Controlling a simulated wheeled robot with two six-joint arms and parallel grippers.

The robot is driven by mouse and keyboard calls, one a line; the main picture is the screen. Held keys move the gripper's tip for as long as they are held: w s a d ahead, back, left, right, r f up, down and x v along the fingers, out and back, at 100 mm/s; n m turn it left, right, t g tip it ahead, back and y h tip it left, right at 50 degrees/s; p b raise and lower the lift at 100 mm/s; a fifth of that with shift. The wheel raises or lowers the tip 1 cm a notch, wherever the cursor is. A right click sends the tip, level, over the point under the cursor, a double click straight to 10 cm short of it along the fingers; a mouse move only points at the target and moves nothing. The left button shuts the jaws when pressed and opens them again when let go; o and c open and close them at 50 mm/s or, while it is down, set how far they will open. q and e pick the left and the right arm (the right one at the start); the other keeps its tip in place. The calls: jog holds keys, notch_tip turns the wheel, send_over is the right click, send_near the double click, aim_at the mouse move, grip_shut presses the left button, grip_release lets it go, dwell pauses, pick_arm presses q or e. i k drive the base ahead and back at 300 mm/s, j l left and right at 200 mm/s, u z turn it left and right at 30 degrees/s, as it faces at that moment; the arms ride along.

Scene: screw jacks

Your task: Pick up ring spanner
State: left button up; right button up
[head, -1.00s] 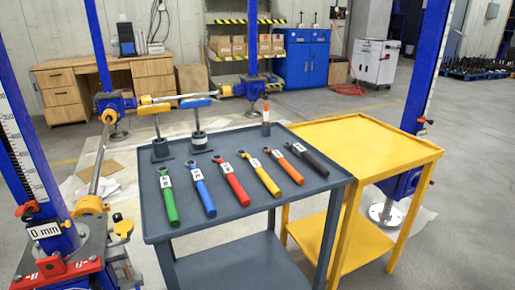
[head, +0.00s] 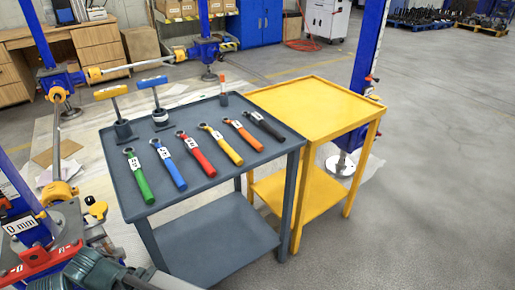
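Several ring spanners lie in a row on the grey cart's top (head: 200,201), each with a ring end toward the back and a white label. From left to right they are a green spanner (head: 142,183), a blue spanner (head: 171,169), a red spanner (head: 200,160), a yellow spanner (head: 226,149), an orange spanner (head: 247,137) and a black spanner (head: 268,127). The label writing is too small to read. Neither of my grippers shows in the head view.
An empty yellow cart (head: 310,108) adjoins on the right. Blue screw-jack columns (head: 368,60) stand around. Right floor is clear.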

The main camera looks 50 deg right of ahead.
aim_at(233, 154)
jog(key=l+z, duration=0.1)
jog(key=z, duration=1.4)
